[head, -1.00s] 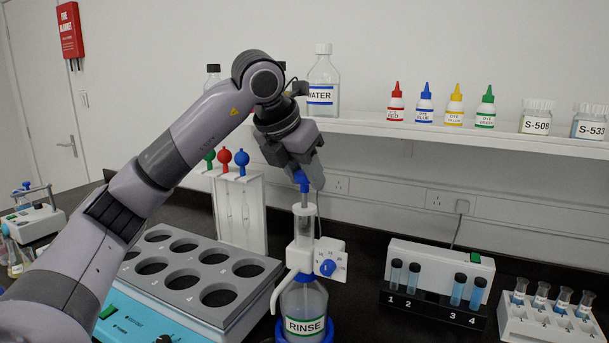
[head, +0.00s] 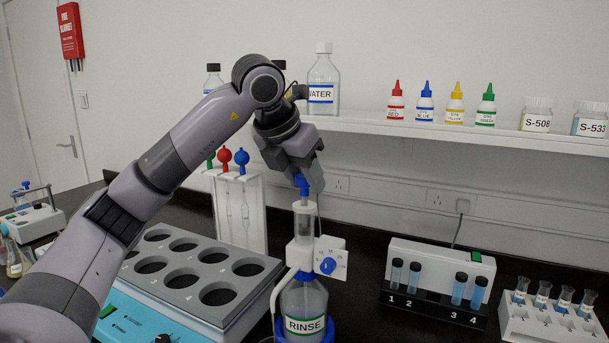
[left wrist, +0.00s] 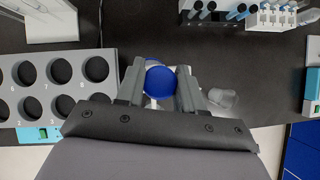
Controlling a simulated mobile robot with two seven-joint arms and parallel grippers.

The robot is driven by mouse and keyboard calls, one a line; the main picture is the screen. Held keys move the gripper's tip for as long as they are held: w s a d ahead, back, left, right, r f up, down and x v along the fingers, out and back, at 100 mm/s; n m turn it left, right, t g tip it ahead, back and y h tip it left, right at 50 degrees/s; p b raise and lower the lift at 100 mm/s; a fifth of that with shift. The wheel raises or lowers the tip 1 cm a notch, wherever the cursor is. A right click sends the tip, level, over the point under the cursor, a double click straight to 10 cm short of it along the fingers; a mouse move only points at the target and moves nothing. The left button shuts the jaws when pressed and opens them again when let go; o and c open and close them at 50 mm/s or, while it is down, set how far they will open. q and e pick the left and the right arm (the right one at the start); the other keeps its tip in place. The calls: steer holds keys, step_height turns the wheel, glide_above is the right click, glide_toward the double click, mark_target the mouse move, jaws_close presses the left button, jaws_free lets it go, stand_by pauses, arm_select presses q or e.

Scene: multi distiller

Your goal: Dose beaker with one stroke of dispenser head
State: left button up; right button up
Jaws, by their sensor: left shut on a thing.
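The dispenser stands on the RINSE bottle (head: 304,306), with a clear barrel, a white body and a blue dial. Its blue dispenser head (head: 301,186) sits on a short exposed plunger rod above the barrel. My left gripper (head: 303,178) is shut on this head from above; in the left wrist view the round blue head (left wrist: 160,78) shows between the fingers. A white spout (head: 277,292) curves down at the bottle's left; its tip is near the lower picture edge. A clear vessel (left wrist: 222,98), possibly the beaker, is partly visible right of the fingers. My right gripper is out of view.
A grey block with round wells (head: 203,268) stands left of the bottle. A numbered tube rack (head: 432,302) and a white vial rack (head: 545,322) stand to the right. A shelf (head: 450,134) with dye bottles runs behind.

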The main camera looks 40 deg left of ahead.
arm_select(q)
steer(key=shift+f+b, duration=0.6)
steer(key=shift+f, duration=0.35)
steer(key=o, duration=1.1)
steer(key=shift+r, duration=0.1)
steer(key=v, duration=0.7)
steer(key=shift+s+d, duration=0.1)
